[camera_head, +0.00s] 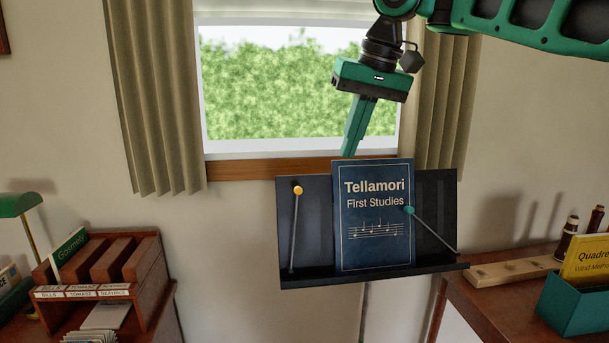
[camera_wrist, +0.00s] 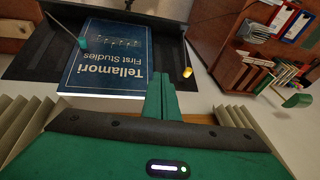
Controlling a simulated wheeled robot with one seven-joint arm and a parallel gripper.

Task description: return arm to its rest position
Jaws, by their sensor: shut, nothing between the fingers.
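My gripper (camera_head: 348,152) is shut and empty. It points down from the green arm at the upper right, and its tip appears just above the top edge of the book in the head view. The wrist view shows the shut fingers (camera_wrist: 161,97) beyond the green gripper body. The blue book "Tellamori First Studies" (camera_head: 372,251) stands on the black music stand (camera_head: 435,205). The book appears upside down in the wrist view (camera_wrist: 108,62). A teal-tipped arm (camera_head: 432,230) of the stand crosses the book's right edge. A yellow-tipped arm (camera_head: 293,230) stands left of the book.
A window (camera_head: 270,90) with curtains (camera_head: 155,100) is behind the arm. A wooden sorter (camera_head: 150,270) and green lamp (camera_head: 17,204) stand at left. A teal box (camera_head: 582,305) with a yellow book (camera_head: 588,262) is at right. The wall left of the stand is clear.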

